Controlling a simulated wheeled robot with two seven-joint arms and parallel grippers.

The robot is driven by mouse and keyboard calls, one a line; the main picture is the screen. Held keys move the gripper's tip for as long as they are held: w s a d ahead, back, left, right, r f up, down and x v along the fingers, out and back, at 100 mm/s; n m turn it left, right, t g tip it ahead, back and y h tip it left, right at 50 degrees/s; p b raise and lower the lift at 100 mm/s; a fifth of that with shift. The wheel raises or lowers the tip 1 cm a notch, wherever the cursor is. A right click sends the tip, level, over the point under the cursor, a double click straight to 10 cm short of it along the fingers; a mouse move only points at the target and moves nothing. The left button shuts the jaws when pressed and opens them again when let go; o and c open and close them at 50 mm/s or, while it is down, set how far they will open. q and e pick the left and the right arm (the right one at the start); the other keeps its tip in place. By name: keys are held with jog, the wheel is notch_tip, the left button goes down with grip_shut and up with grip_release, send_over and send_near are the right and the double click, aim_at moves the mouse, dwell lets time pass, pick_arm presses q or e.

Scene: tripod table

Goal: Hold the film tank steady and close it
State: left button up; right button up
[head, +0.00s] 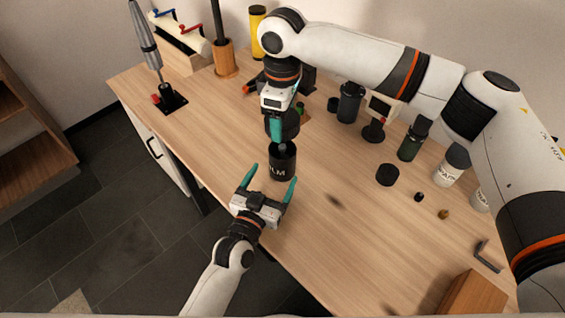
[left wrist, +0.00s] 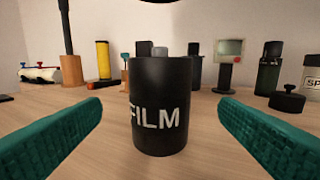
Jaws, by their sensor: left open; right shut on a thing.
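The film tank (head: 283,166) is a black cylinder with white FILM lettering, upright on the wooden table. It also stands centred in the left wrist view (left wrist: 160,105). My left gripper (head: 269,182) is open, with one teal finger on each side, just in front of the tank and not touching it. My right gripper (head: 276,130) points down above the tank, shut on a dark round piece (head: 291,123) that looks like a lid. The piece is partly hidden by the fingers. Whether it touches the tank is unclear.
A black knobbed cap (head: 388,175) lies right of the tank, near small items and bottles (head: 413,140). A dark canister (head: 349,103) and a small device (head: 377,117) stand behind. A wooden block (head: 472,294) is at front right. The table's front edge is near my left gripper.

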aim_at(282, 146)
pick_arm(q)
jog(key=x, duration=0.6)
jog(key=shift+w, duration=0.15)
jog(key=c, duration=1.4)
jog(key=shift+c, duration=0.2)
pick_arm(e)
jog(key=shift+f, duration=2.5)
jog(key=shift+f, duration=0.9)
jog(key=shift+f, duration=0.5)
